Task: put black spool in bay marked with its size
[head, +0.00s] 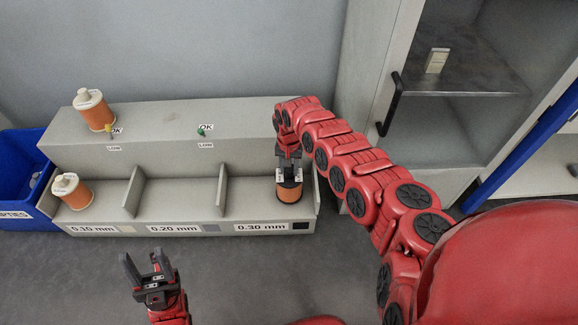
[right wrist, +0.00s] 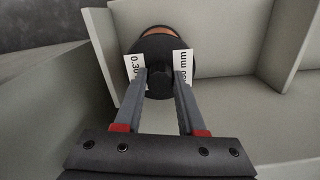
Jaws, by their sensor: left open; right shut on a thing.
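The black spool with copper-coloured wire (head: 289,193) is in the bay marked 0.30 mm, at the right end of the grey rack (head: 185,213). In the right wrist view the black spool (right wrist: 140,47) shows its black top, with labels partly reading "0.30" and "mm" beside the fingers. My right gripper (head: 289,174) is above it, shut on its top knob; it also shows in the right wrist view (right wrist: 160,78). Whether the spool touches the bay floor I cannot tell. My left gripper (head: 145,264) is open and empty, in front of the rack.
A white-topped spool (head: 72,191) stands in the 0.10 mm bay, another (head: 94,109) on the upper step. The 0.20 mm bay (head: 178,197) is empty.

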